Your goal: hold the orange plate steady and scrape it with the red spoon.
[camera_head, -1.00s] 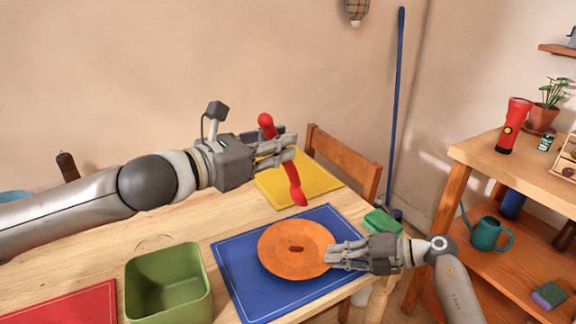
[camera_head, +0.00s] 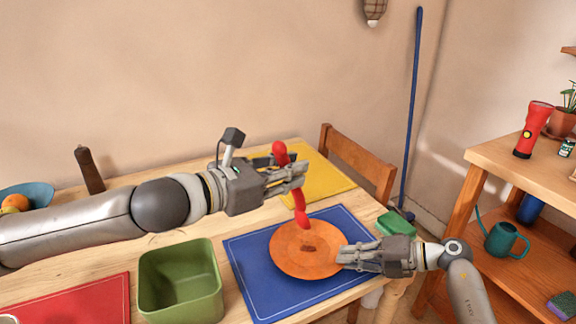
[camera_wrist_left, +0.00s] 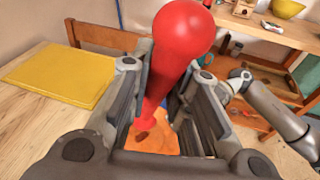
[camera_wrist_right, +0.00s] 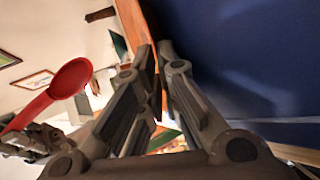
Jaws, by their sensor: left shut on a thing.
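The orange plate (camera_head: 292,262) lies on the blue placemat (camera_head: 250,290), with a dark brown bit (camera_head: 308,248) near its middle. My left gripper (camera_head: 293,177) is shut on the red spoon (camera_head: 300,206), which hangs steeply, bowl down, at the plate's far edge. I cannot tell whether the bowl touches the plate. In the left wrist view the spoon's round handle end (camera_wrist_left: 184,32) rises between the fingers. In the right wrist view the bowl (camera_wrist_right: 70,78) shows at left.
A green bin (camera_head: 180,285) stands left of the blue mat, beside a red mat (camera_head: 90,300). A yellow mat (camera_head: 325,178) lies behind the left gripper.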

